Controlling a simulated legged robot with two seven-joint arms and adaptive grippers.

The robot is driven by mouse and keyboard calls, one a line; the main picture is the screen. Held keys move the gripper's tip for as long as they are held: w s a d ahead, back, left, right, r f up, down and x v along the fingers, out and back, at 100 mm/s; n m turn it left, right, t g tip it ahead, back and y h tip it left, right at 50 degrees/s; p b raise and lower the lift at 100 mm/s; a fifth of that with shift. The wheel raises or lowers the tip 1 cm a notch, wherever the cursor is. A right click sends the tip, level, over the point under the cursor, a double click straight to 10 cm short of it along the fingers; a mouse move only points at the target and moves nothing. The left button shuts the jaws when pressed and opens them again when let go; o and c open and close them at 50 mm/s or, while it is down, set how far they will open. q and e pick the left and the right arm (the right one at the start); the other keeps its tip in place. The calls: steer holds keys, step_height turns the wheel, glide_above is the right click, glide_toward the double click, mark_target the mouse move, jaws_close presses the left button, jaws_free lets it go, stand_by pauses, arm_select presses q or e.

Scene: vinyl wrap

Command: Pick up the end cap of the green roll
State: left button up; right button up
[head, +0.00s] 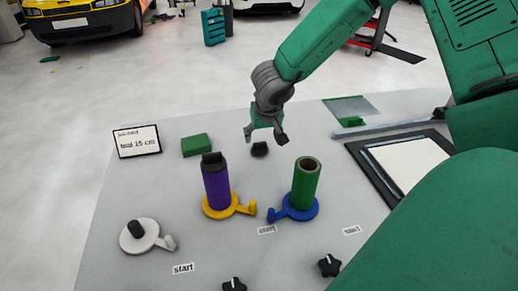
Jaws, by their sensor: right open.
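The green roll (305,184) stands upright on a blue base with a handle (293,211). Its top is uncovered and shows a dark hollow core. A small black cap (260,149) lies on the table behind and left of the green roll. My right gripper (265,134) points down just above this cap, fingers apart and empty. I cannot tell the exact height gap between them. My left gripper is not in view.
A purple roll (216,187) with a black cap on top stands on a yellow base (231,210). A green block (197,145), a sign (137,141), a white base (139,236), black knobs and a dark-framed panel (410,158) are also on the table (120,190).

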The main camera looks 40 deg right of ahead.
mark_target(260, 143)
steer(key=b+x, duration=0.1)
steer(key=x, duration=0.5)
steer(key=shift+w+r, duration=0.1)
steer(key=shift+w, duration=0.1)
steer(key=shift+r, duration=0.1)
steer(key=shift+a, duration=0.1)
steer(key=c, duration=0.6)
